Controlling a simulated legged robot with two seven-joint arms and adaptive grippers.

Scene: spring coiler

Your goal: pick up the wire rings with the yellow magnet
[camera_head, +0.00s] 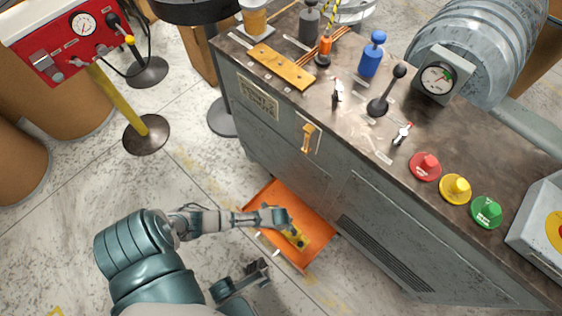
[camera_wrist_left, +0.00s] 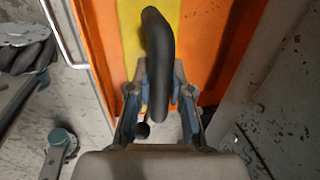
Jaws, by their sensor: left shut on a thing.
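The yellow magnet (camera_head: 300,240) is a bar with a dark handle, lying at the orange tray (camera_head: 318,215) low by the cabinet's front. In the left wrist view the black curved handle (camera_wrist_left: 158,55) crosses the yellow bar (camera_wrist_left: 130,30). My left gripper (camera_head: 284,220) is shut on this handle; its fingers (camera_wrist_left: 160,100) stand on either side of it. I cannot make out any wire rings; the magnet and gripper cover part of the tray. My right gripper (camera_head: 247,279) is low, left of the tray and apart from it; its finger opening is unclear.
The grey cabinet (camera_head: 290,165) rises directly behind and right of the tray. A red gauge panel (camera_head: 70,40) stands at upper left.

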